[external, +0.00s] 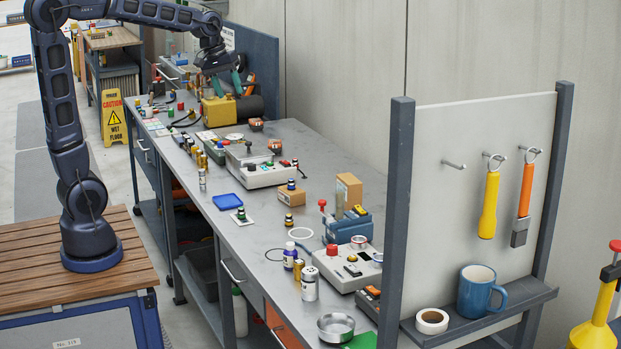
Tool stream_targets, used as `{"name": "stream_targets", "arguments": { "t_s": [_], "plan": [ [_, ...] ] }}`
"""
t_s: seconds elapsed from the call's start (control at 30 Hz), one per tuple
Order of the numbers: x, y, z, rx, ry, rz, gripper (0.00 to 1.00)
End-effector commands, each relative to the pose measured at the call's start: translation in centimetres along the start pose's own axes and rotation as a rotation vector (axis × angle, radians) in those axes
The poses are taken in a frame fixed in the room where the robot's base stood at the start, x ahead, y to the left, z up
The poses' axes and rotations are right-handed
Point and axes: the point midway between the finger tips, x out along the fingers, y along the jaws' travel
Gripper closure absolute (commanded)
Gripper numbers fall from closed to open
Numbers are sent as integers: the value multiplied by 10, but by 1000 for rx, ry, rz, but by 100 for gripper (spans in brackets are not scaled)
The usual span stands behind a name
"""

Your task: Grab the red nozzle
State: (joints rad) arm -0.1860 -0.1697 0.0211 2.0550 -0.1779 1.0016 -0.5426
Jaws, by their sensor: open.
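My gripper (228,84) is at the far end of the long workbench (268,225), pointing down with its teal fingers apart, just above or beside a yellow machine (219,110). No object shows between the fingers. Several small red parts stand on the bench, and I cannot tell which is the nozzle. A small red part (181,106) is on the far left of the bench, left of my gripper. A red knob (332,249) is on a grey box near the front, and a red ball tip (322,203) is near a blue block.
Small bottles and caps crowd the bench's left edge. A grey device (262,175) and blue tray (228,201) are mid-bench. A dark blue panel (258,65) stands behind my gripper. Right of the grey device, the bench's back has free room.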

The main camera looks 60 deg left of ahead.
Motion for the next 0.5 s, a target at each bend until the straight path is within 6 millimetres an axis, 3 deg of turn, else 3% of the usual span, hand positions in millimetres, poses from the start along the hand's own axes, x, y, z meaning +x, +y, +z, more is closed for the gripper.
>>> {"name": "stream_targets", "arguments": {
  "t_s": [0.2,0.5],
  "plan": [
    [27,18,-67,-206,-35,0,51],
    [76,28,-158,-488,-77,-1,51]
  ]
}}
